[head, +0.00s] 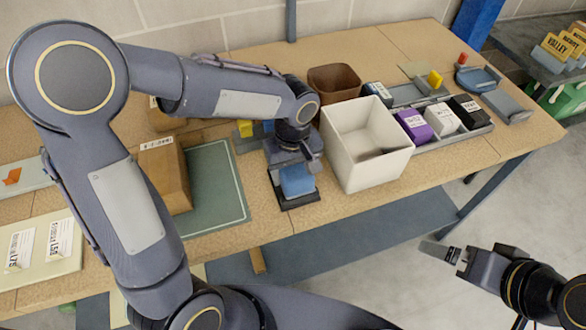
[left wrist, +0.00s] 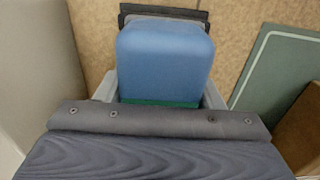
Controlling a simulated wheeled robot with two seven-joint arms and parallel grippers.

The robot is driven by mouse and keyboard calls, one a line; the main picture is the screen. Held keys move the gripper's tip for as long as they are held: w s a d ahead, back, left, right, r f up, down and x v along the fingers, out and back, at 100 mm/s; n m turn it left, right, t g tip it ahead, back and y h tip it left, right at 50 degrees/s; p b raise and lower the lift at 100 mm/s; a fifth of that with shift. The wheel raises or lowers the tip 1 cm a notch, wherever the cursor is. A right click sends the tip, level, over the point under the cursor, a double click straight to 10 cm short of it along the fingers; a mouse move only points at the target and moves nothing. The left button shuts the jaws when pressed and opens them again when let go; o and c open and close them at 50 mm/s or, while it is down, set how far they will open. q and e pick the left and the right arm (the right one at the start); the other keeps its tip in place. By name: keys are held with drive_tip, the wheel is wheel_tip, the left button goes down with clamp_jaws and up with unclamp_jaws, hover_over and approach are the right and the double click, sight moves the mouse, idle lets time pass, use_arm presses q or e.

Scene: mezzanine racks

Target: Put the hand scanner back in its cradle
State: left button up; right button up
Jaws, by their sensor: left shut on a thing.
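My left gripper (head: 295,163) points down over the front part of the bench and is shut on a blue, rounded body, which I take to be the hand scanner (head: 297,181). In the left wrist view the blue scanner (left wrist: 165,55) sits between the two grey fingers, with a green strip at its near edge. A flat dark plate (head: 299,202) shows just below the scanner; it also shows past its far end in the left wrist view (left wrist: 165,10). I cannot tell whether plate and scanner touch, or whether it is the cradle. My right gripper (head: 455,254) hangs off the bench, apart from everything.
A white bin (head: 367,145) stands close right of my left gripper, with a brown bin (head: 334,80) behind. A cardboard box (head: 165,172) and green mat (head: 215,185) lie left. Several small boxes sit in a grey rack (head: 480,130) at right. A blue dish (head: 478,78) is beyond.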

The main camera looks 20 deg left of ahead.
use_arm(q)
drive_tip(key=o, duration=1.2)
drive_tip(key=shift+o, duration=0.2)
drive_tip(key=shift+r, duration=0.1)
wheel_tip(320, 180, up, 8)
drive_tip(key=shift+f, duration=0.15)
drive_tip(key=shift+s+f, duration=0.1)
